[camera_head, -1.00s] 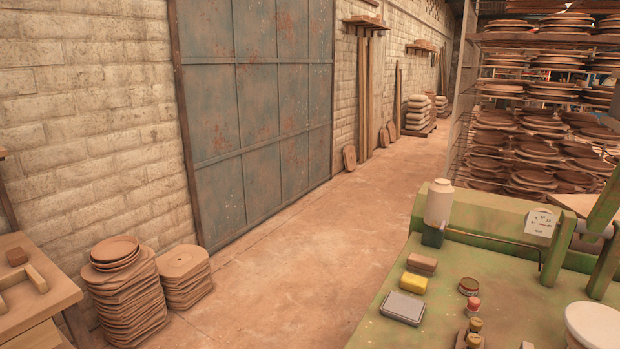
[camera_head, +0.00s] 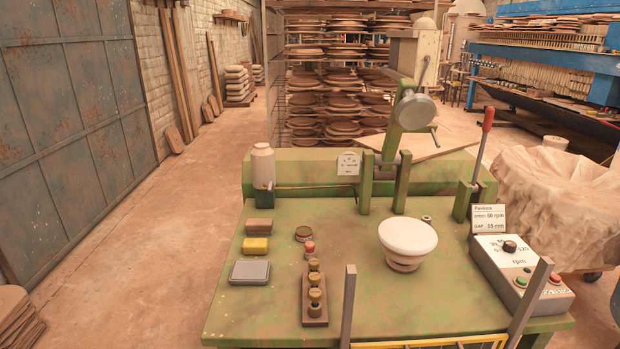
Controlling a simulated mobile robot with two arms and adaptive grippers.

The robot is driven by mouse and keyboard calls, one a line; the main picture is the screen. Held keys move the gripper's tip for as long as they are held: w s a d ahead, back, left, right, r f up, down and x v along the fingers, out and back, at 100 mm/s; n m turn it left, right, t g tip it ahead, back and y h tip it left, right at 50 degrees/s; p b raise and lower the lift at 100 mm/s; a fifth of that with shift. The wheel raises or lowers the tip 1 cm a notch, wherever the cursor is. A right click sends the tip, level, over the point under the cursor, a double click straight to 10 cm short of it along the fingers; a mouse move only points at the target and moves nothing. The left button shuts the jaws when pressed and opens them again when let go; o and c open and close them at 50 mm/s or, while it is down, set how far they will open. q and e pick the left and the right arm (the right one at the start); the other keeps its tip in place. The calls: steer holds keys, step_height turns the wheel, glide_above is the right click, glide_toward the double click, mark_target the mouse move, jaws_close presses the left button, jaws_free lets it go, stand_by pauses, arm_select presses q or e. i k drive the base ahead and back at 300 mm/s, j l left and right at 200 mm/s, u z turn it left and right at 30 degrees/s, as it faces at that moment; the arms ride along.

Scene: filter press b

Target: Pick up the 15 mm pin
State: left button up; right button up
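A small dark wooden block (camera_head: 316,322) stands on the green machine table, left of its middle, near the front. Any size marks are too small to read, so I cannot tell which is the 15 mm pin. A small red-topped piece (camera_head: 309,249) stands just behind the block. Neither of my grippers shows in the head view.
The green table (camera_head: 400,305) also holds a white-topped round stack (camera_head: 406,243), a yellow block (camera_head: 255,246), a grey tin (camera_head: 249,271) and a control box (camera_head: 522,272). Grey posts (camera_head: 348,306) with a yellow rail (camera_head: 430,342) cross the front edge. Open floor lies left.

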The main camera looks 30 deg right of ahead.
mark_target(315, 293)
steer(key=z, duration=2.15)
steer(key=i+j+u, duration=0.15)
steer(key=u, duration=0.2)
steer(key=i+u, duration=0.15)
steer(key=u, duration=0.25)
steer(key=i+j+u, duration=0.1)
steer(key=u, duration=0.25)
steer(key=i, duration=0.05)
